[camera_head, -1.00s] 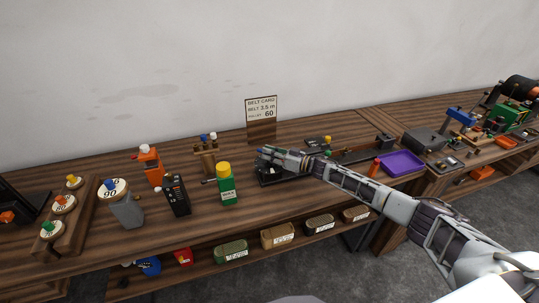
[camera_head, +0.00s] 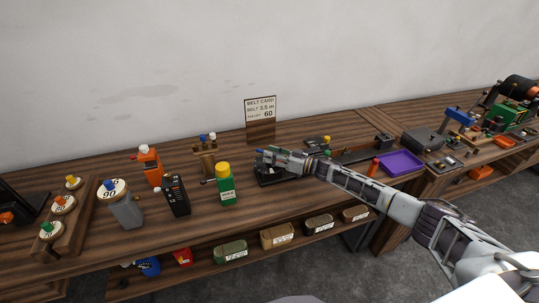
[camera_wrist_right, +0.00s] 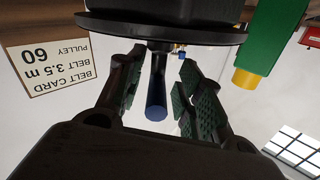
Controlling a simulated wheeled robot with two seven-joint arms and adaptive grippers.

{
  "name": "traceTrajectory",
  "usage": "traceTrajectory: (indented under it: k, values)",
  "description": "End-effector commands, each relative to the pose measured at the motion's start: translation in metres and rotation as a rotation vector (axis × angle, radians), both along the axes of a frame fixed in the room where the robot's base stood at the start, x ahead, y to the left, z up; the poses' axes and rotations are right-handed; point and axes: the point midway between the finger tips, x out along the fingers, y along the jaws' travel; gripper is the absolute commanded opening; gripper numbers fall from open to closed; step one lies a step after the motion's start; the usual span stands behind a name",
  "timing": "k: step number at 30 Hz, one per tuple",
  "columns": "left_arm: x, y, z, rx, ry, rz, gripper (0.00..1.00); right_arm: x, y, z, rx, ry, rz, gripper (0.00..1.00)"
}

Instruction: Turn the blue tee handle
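In the right wrist view, a dark blue bar, seemingly the blue tee handle (camera_wrist_right: 156,88), points toward the camera under a wide black disc. My right gripper (camera_wrist_right: 160,85) is open, with a finger on either side of the bar and a visible gap at each side. In the head view my right gripper (camera_head: 263,158) is low over the bench, just right of the green bottle. It hides the handle there. My left gripper is in neither view.
The green bottle with a yellow cap (camera_head: 227,188) stands close left of my right gripper. The belt card (camera_head: 261,108) stands behind. A purple tray (camera_head: 401,162) and a red-orange upright piece (camera_head: 374,167) are near my right forearm. Bins line the shelf below.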

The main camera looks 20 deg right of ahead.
Motion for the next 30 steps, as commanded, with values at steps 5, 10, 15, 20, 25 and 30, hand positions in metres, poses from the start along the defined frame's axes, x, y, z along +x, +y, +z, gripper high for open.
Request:
traceTrajectory:
  k: [5,10,15,20,25,30]
  values:
    - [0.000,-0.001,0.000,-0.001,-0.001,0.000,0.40,-0.012,-0.016,0.000,0.000,0.001,-0.003,0.36]
    - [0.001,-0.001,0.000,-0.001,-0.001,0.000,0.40,-0.024,-0.031,0.001,-0.001,0.000,-0.004,0.36]
    - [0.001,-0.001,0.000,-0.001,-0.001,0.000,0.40,-0.038,-0.046,0.001,0.000,-0.001,-0.002,0.36]
    - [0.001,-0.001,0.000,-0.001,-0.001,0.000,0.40,-0.050,-0.062,0.001,0.000,-0.001,-0.004,0.36]
    - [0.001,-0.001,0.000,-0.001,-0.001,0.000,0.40,-0.061,-0.074,0.001,0.000,0.000,-0.003,0.36]
    - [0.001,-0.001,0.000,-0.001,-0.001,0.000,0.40,-0.066,-0.079,0.002,0.001,-0.003,-0.003,0.36]
